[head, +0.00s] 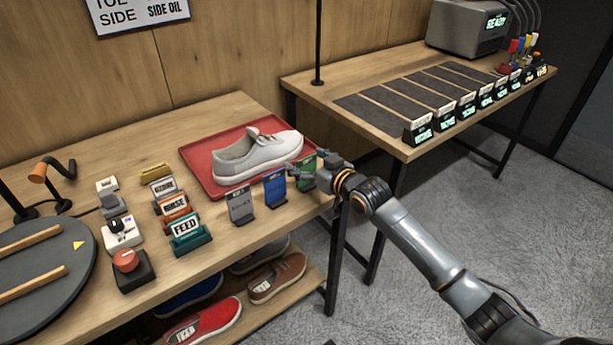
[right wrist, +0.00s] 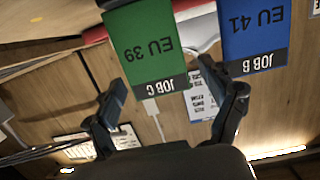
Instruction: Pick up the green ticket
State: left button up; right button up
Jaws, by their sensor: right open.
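The green ticket (head: 307,175) stands upright at the right front of the near table, partly hidden by my right gripper (head: 308,165) in the head view. In the right wrist view the green ticket (right wrist: 148,45) appears upside down, reading "EU 39" and "JOB C". My right gripper (right wrist: 164,78) is open there, its fingers spread to either side of the ticket's lower part in the picture. Nothing is clearly held. My left gripper is not in view.
The blue ticket (head: 275,188), "JOB B", stands just left of the green one, near one finger in the wrist view. A grey ticket (head: 241,204) is further left. A red tray (head: 197,158) holding a white sneaker (head: 245,158) lies behind. Shoes sit on the shelf below.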

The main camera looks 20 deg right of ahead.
jog(key=c, duration=1.1)
jog(key=shift+o, duration=0.2)
